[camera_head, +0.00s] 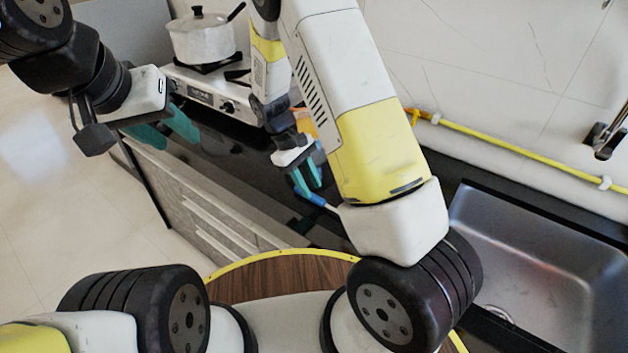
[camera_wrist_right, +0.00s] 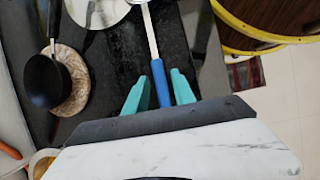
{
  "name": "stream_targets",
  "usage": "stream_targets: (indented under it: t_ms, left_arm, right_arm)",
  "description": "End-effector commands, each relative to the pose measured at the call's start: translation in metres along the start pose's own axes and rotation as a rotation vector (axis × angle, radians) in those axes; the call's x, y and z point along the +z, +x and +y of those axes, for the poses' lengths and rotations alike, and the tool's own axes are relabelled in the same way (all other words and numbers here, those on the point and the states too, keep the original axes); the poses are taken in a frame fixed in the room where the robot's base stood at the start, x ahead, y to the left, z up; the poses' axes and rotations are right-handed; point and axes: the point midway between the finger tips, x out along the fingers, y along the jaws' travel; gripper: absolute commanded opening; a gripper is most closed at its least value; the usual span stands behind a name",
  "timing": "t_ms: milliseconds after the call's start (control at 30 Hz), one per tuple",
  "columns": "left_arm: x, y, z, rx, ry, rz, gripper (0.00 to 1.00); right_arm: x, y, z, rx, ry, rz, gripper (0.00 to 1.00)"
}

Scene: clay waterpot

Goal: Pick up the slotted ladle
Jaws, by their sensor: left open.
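A utensil with a blue handle (camera_wrist_right: 158,80) and a thin metal shaft lies on the dark counter in the right wrist view. Its head is cut off at the top edge, so I cannot see slots. In the head view, part of its blue handle (camera_head: 318,199) shows beside my right gripper (camera_head: 308,182). The right gripper's teal fingers (camera_wrist_right: 158,90) are apart, one on each side of the handle, with a dark gap at the left finger. My left gripper (camera_head: 166,130) is open and empty at the left, above the counter's edge.
A black ladle (camera_wrist_right: 42,82) lies over a round stone-like mat (camera_wrist_right: 75,80) left of the blue handle. A pot (camera_head: 203,40) stands on the stove (camera_head: 205,88) at the back. A sink (camera_head: 545,260) is at the right. A yellow-rimmed wooden round top (camera_head: 270,278) is in front.

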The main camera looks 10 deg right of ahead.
Motion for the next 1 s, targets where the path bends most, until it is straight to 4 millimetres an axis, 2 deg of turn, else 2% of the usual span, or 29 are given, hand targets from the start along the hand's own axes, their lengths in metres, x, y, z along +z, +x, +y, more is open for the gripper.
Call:
stream_targets:
  t_ms: [100,233,533,567,700,1000]
  left_arm:
    - [0.0,0.0,0.0,0.0,0.0,0.0,0.41]
    - [0.0,0.0,0.0,0.0,0.0,0.0,0.41]
    - [0.0,0.0,0.0,0.0,0.0,0.0,0.41]
    - [0.0,0.0,0.0,0.0,0.0,0.0,0.41]
    - [0.0,0.0,0.0,0.0,0.0,0.0,0.41]
    - [0.0,0.0,0.0,0.0,0.0,0.0,0.41]
  right_arm:
    - [0.001,0.02,0.003,-0.001,0.001,-0.004,0.31]
    - [0.001,0.037,0.002,-0.001,0.0,-0.003,0.31]
    - [0.0,0.042,0.003,0.0,0.001,0.001,0.31]
    - [0.0,0.042,0.003,0.0,0.001,0.001,0.29]
    - [0.0,0.042,0.003,0.0,0.001,0.001,0.01]
    - [0.0,0.042,0.003,0.0,0.001,0.001,0.0]
